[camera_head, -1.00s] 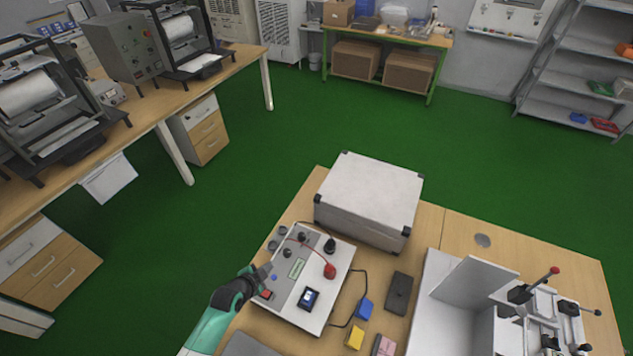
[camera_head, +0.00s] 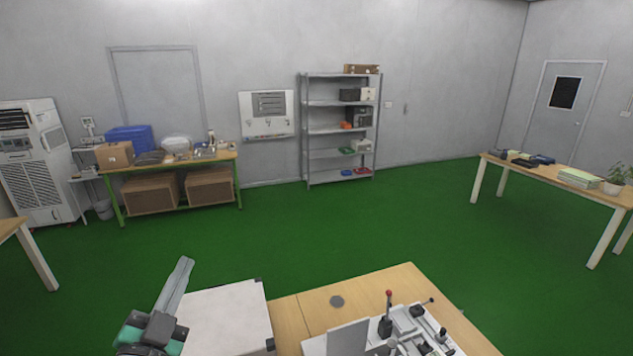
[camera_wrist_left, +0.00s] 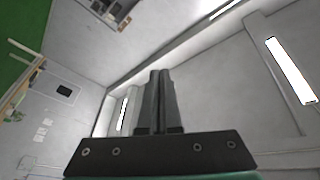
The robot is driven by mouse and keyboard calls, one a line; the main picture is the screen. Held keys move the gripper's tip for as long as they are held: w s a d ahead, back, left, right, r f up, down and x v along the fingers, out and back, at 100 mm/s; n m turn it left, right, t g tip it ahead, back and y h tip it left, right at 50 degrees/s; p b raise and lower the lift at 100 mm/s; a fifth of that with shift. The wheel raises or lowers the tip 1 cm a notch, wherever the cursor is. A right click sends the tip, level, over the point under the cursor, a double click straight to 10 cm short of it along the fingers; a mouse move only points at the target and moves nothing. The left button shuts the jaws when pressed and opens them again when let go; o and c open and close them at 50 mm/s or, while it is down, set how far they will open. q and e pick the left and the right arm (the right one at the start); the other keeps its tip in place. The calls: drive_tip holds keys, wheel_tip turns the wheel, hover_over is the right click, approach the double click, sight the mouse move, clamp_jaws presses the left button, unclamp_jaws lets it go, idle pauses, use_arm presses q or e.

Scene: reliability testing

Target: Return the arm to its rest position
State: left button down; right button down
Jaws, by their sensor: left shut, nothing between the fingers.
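My left gripper (camera_head: 183,264) is at the lower left of the head view, raised in front of the white box, with its grey fingers pointing up. It is shut and empty. In the left wrist view its two fingers (camera_wrist_left: 160,78) lie together with nothing between them, facing the wall and ceiling. The right gripper is not in view.
A white box (camera_head: 228,318) stands on the wooden table (camera_head: 315,305). A white fixture with levers (camera_head: 400,330) is to its right. The green floor (camera_head: 330,230) beyond is clear, with a shelf rack (camera_head: 340,128) at the back wall.

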use_arm(q)
drive_tip(key=s+d+r+t+h, duration=0.1)
drive_tip(key=s+d+r+t, duration=0.15)
drive_tip(key=r, duration=0.45)
drive_tip(key=s+d+r+t, duration=0.1)
drive_tip(key=s+d+r, duration=0.2)
drive_tip(key=r, duration=0.3)
drive_tip(key=s+d+r+n+t+h, duration=0.2)
drive_tip(key=s+r+n+t, duration=0.25)
drive_tip(key=s+r, duration=0.9)
wheel_tip(320, 180, up, 12)
drive_tip(key=n+g+p, duration=0.1)
drive_tip(key=n+p, duration=0.1)
drive_tip(key=p, duration=1)
drive_tip(key=shift+w+a+f+p, duration=0.25)
drive_tip(key=shift+w+p, duration=0.1)
